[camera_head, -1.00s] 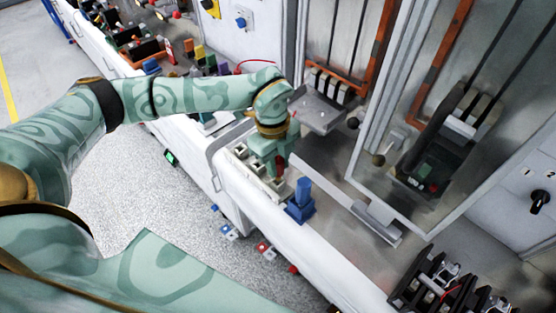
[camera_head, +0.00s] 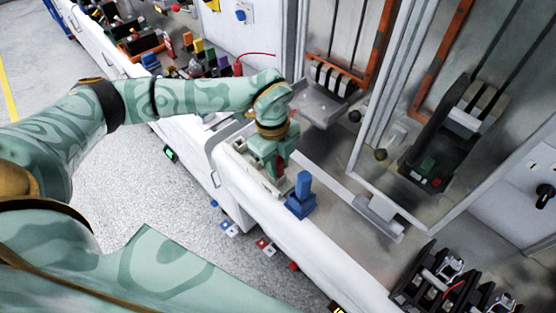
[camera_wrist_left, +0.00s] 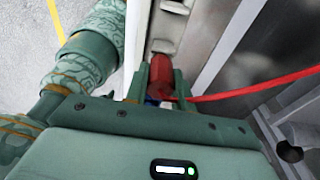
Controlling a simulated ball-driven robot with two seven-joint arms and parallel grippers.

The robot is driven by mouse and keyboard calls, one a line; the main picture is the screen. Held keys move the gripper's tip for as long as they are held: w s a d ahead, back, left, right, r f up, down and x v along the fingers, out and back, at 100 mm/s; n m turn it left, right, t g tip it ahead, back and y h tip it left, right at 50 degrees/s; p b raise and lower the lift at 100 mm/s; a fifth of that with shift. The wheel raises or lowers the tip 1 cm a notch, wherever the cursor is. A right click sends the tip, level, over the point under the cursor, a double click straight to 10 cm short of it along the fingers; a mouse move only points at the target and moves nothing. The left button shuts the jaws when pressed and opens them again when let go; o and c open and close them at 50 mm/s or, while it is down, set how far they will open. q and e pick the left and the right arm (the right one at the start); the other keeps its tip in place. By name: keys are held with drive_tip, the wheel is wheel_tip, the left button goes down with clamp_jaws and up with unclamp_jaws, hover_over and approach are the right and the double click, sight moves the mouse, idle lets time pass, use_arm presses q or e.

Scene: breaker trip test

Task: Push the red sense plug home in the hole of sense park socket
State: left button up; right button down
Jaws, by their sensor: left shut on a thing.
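My left gripper (camera_head: 277,170) is shut on the red sense plug, over the row of pale sockets along the bench edge. In the left wrist view, the red plug (camera_wrist_left: 161,77) stands between the two fingers of the left gripper (camera_wrist_left: 160,88), with a red lead running off to the right. Pale socket blocks (camera_wrist_left: 165,46) lie just beyond the plug. The fingers hide the plug's tip, so I cannot tell how deep it sits or which socket is the sense park socket. My right gripper is not in view.
A blue post on a blue base (camera_head: 301,203) stands close to the right of the left gripper. An open cabinet with a glazed door (camera_head: 400,130) rises behind. Black devices (camera_head: 440,285) stand at the lower right. Coloured parts crowd the bench at upper left.

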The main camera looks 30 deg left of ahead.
use_arm(q)
drive_tip(key=shift+f, duration=0.45)
drive_tip(key=o, duration=1.1)
drive_tip(key=shift+c, duration=0.2)
wheel_tip(320, 180, up, 16)
drive_tip(key=a, duration=0.2)
drive_tip(key=shift+w+r, duration=0.15)
drive_tip(key=shift+w, duration=0.2)
drive_tip(key=shift+s, duration=0.1)
